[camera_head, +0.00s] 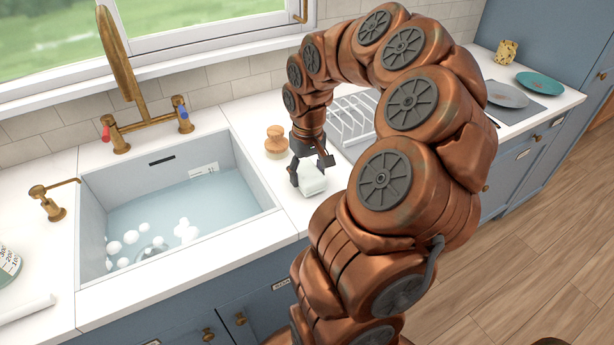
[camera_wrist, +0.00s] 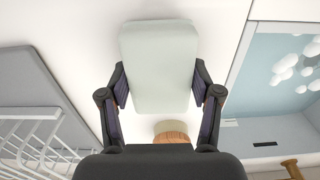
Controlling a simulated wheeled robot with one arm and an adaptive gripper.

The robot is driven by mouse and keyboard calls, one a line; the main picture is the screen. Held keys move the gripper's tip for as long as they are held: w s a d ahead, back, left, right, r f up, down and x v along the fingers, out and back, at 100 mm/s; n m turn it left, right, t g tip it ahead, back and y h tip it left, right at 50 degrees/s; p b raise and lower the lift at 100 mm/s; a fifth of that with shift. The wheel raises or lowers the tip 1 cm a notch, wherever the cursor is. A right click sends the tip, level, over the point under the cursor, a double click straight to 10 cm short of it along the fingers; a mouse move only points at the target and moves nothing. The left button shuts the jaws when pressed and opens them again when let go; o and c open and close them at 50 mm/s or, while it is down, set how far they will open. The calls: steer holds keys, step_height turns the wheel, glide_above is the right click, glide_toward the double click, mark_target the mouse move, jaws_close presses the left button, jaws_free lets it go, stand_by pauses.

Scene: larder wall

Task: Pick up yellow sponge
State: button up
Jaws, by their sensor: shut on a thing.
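A yellow, hole-pitted block that looks like the yellow sponge (camera_head: 507,51) stands at the far right back of the counter, well away from my gripper. My gripper (camera_head: 311,172) is low over the counter to the right of the sink. It is shut on a pale whitish block (camera_head: 312,181) with rounded edges. In the wrist view the fingers press on both sides of this pale block (camera_wrist: 160,66). I cannot tell whether the block touches the counter. The yellow sponge is not in the wrist view.
A wooden-topped brush (camera_head: 276,141) stands just behind my gripper. The sink (camera_head: 180,215) with water and foam is to the left. A white wire dish rack (camera_head: 353,117) is to the right, partly behind my arm. A grey plate (camera_head: 507,95) and a teal plate (camera_head: 540,82) lie near the sponge.

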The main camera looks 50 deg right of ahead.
steer(key=shift+r, duration=0.8)
steer(key=s+d+r+b, duration=0.1)
steer(key=s+d+b, duration=0.1)
steer(key=s, duration=0.5)
steer(key=s+d+r+b, duration=0.1)
steer(key=s+d+b, duration=0.1)
steer(key=s, duration=0.6)
steer(key=shift+s+d+r+b, duration=0.2)
steer(key=shift+d+r+b, duration=0.15)
steer(key=shift+b, duration=0.2)
steer(key=o, duration=0.4)
steer(key=c, duration=0.4)
